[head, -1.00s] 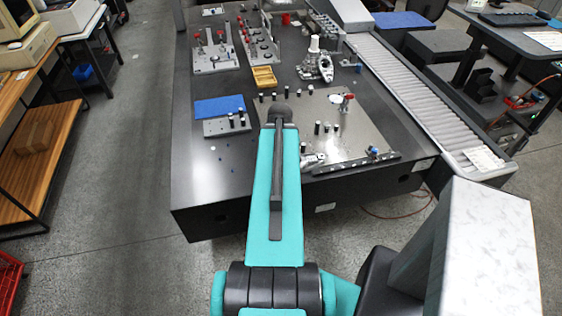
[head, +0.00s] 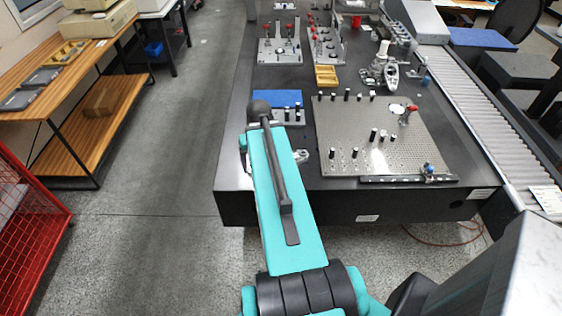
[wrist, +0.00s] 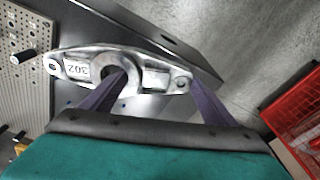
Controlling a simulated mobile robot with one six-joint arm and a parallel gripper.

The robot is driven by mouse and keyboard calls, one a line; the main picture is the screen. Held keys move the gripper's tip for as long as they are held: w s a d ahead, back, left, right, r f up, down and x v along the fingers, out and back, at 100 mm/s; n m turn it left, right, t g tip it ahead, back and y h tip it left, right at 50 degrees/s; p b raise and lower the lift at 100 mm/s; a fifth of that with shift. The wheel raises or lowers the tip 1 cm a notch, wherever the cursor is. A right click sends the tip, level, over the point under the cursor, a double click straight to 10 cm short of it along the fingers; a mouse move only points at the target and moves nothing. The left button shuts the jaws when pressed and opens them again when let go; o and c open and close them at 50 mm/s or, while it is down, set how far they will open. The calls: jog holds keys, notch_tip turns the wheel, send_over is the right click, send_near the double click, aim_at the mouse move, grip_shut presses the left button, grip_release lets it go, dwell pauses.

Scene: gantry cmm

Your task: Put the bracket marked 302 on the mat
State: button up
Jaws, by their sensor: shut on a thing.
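The silver bracket marked 302 (wrist: 76,71) is in my gripper (wrist: 157,78), seen in the wrist view. One finger passes at its round central hole and the other is at its right end. The number reads upside down. In the head view a bit of the bracket (head: 301,156) shows beside my arm, over the dark table's front left part; my gripper is mostly hidden there. A flat blue pad (head: 278,97) lies on the table beyond my arm; I cannot tell whether it is the mat.
A perforated plate (head: 400,145) with several black posts lies right of my arm. A yellow tray (head: 326,75) and fixtures stand farther back. A roller conveyor (head: 485,110) runs along the right. A wooden bench (head: 75,65) and red crate (head: 30,235) stand left, across open floor.

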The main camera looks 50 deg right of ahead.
jog(key=w+a+n+b, duration=0.2)
jog(key=w+a, duration=0.4)
jog(key=a, duration=1.1)
jog(key=w+a+f+n+b, duration=0.1)
jog(key=w+a+n, duration=0.3)
jog(key=a, duration=1.4)
jog(key=w+b, duration=0.1)
jog(key=w, duration=0.2)
jog(key=shift+f+y+b, duration=0.15)
jog(key=shift+y+b, duration=0.15)
jog(key=shift+w, duration=0.2)
